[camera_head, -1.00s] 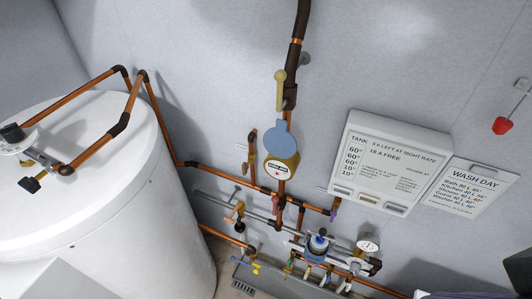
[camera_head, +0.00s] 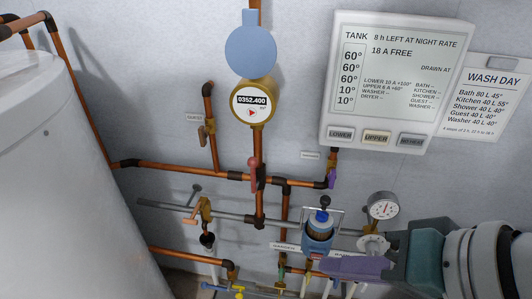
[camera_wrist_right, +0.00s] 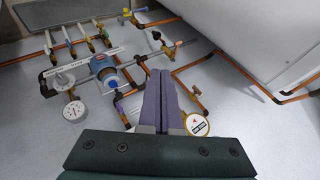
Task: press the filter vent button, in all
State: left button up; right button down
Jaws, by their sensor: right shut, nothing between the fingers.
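The filter (camera_head: 319,232) is a blue housing with a clear upper part in a thin frame, mounted on the pipework low on the wall. In the right wrist view the filter (camera_wrist_right: 108,77) lies left of my fingers. My right gripper (camera_head: 324,266) comes in from the right, its purple fingers shut and empty. In the head view the fingertips overlap the filter's lower end; contact is unclear. The fingers (camera_wrist_right: 153,74) also show in the right wrist view. My left gripper is out of view.
A pressure gauge (camera_head: 382,208) is right of the filter. A round meter (camera_head: 253,102), a red-handled valve (camera_head: 256,174) and copper pipes are left of it. A tank display panel (camera_head: 392,85) and wash-day sign (camera_head: 484,96) hang above. A white tank (camera_head: 60,190) fills the left.

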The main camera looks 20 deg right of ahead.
aim_at(316, 257)
jog(key=w+d+f+m+t+b, duration=0.1)
jog(key=f+m+b, duration=0.3)
jog(key=f+b, duration=0.7)
jog(key=w+d+f+m+t+h+b, duration=0.1)
jog(key=w+d+f+m+t+b, duration=0.1)
jog(key=f+b, duration=0.9)
jog(key=w+d+f+m+t+b, duration=0.2)
jog(key=f+m+b, duration=0.4)
jog(key=f+b, duration=0.5)
jog(key=shift+w+d+f+m+h, duration=0.3)
jog(key=shift+w+d+f, duration=0.05)
jog(key=shift+w+d, duration=0.35)
jog(key=shift+w, duration=0.15)
jog(key=w+d+b, duration=0.2)
jog(key=w+d, duration=0.2)
jog(key=w, duration=0.3)
jog(key=shift+w+d+b, duration=0.2)
jog(key=shift+d+b, duration=0.05)
jog(key=shift+b, duration=0.1)
